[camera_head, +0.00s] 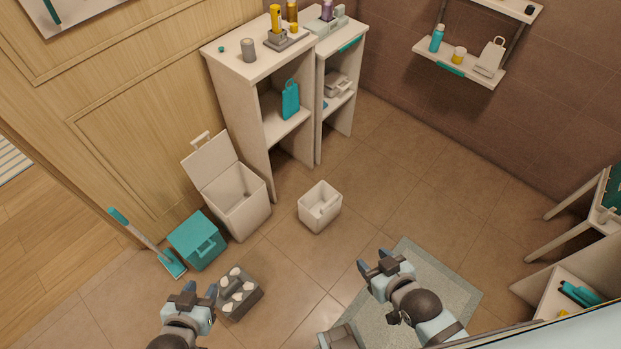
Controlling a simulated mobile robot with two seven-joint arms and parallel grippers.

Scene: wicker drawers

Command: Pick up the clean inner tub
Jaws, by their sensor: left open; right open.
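A small white open-topped tub (311,213) stands upright on the tiled floor near the middle of the view. A handle-like bar shows inside it. I take it for the inner tub; I cannot tell how clean it is. A taller white bin (240,213) with its lid raised stands to its left. My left gripper (200,289) is open, low and left of the tub, beside a grey caddy. My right gripper (374,261) is open, below and right of the tub, apart from it. Both grippers appear empty.
A teal box (197,240) and a teal-headed brush (172,264) are at the left. The grey caddy (240,308) holds several white-topped items. White shelves (262,65) stand behind the tub. A grey mat (440,290) lies at the right. Floor around the tub is clear.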

